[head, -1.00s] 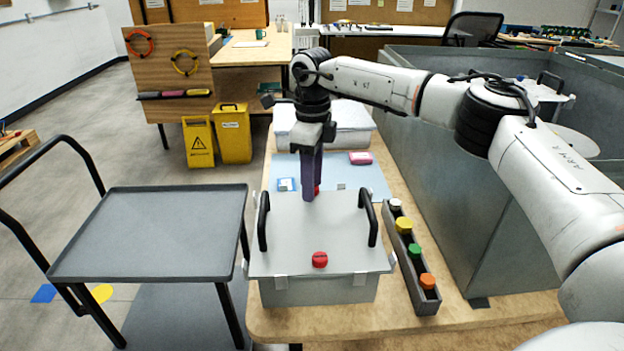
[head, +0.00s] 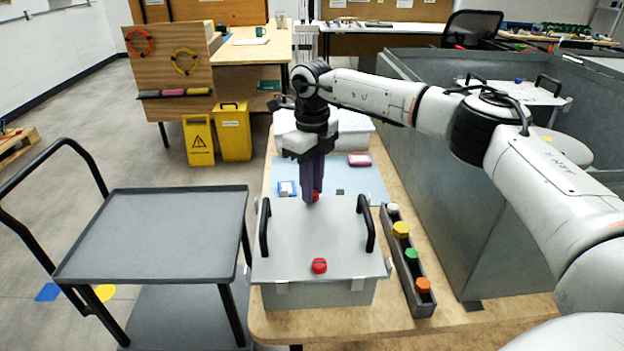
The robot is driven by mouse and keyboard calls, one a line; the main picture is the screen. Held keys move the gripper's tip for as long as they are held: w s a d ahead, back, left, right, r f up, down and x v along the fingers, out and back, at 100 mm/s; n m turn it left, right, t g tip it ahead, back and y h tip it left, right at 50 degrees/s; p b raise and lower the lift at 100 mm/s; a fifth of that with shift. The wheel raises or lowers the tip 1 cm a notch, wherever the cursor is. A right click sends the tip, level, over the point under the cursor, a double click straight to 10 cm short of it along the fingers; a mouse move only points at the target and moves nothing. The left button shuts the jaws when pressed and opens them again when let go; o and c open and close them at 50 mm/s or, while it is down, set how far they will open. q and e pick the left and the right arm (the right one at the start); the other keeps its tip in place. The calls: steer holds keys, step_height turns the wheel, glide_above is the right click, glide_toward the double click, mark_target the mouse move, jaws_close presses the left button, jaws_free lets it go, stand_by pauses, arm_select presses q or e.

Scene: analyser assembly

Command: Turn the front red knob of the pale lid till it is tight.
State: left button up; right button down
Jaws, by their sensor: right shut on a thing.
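The pale lid (head: 285,238) lies on a grey box (head: 318,293) on the wooden bench, with a black handle at each side. The near red knob (head: 319,266) sits by the lid's near edge with nothing touching it. The far red knob (head: 316,196) is at the lid's far edge, partly hidden by my right gripper (head: 312,195). My right gripper points straight down and is shut on this far knob. Whether either knob is tight cannot be told. My left gripper is out of view.
A narrow rack (head: 408,268) with several coloured caps stands right of the box. A blue mat (head: 365,186) with small items lies behind it. A grey trolley (head: 150,235) stands left. A tall grey bin (head: 470,190) borders the bench on the right.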

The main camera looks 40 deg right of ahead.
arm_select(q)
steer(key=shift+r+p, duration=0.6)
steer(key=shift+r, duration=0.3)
arm_select(e)
steer(key=shift+r+m, duration=0.1)
steer(key=shift+m, duration=1.1)
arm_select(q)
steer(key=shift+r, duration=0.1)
arm_select(e)
steer(key=shift+w, duration=0.1)
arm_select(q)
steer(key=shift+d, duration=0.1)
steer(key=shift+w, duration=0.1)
arm_select(e)
steer(key=c, duration=1.6)
jaws_free()
steer(key=shift+o, duration=0.2)
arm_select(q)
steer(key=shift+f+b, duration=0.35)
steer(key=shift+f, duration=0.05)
arm_select(e)
step_height(320, 180, up, 10)
steer(key=shift+r, duration=0.1)
